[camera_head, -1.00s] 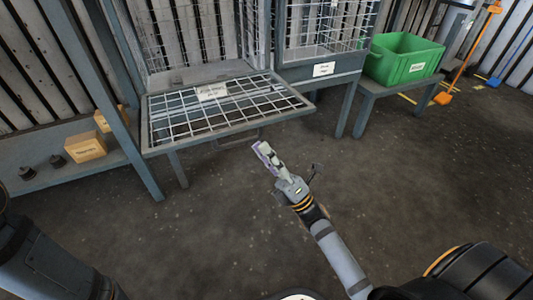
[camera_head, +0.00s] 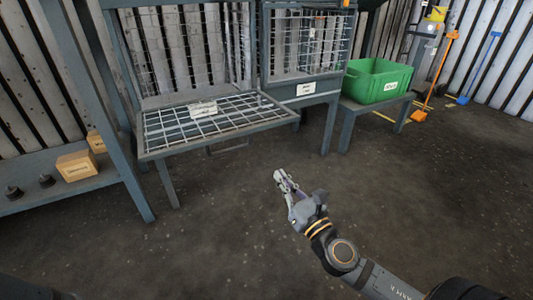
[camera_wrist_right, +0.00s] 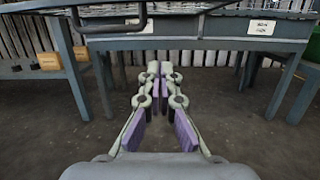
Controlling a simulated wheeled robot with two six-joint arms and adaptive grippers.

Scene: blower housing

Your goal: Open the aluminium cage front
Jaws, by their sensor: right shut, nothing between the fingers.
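The aluminium cage front (camera_head: 240,124) is a grey framed wire-mesh panel. It lies folded down, about level, in front of the left cage bay, whose front stands open. A white label (camera_head: 202,109) sits on it; its print is too small to read surely. A bar handle (camera_head: 229,148) hangs under its front edge and shows dark at the top of the right wrist view (camera_wrist_right: 110,28). My right gripper (camera_head: 281,177) is shut and empty, in front of and below the panel, apart from it. Its fingertips (camera_wrist_right: 160,68) meet in the wrist view. My left gripper is out of view.
A second cage bay (camera_head: 310,45) with a labelled sill adjoins on the right, its mesh front upright. A green bin (camera_head: 378,82) stands on a low bench beyond. Cardboard boxes (camera_head: 77,165) sit on a left shelf. Support legs (camera_head: 168,184) stand below; open floor lies in front.

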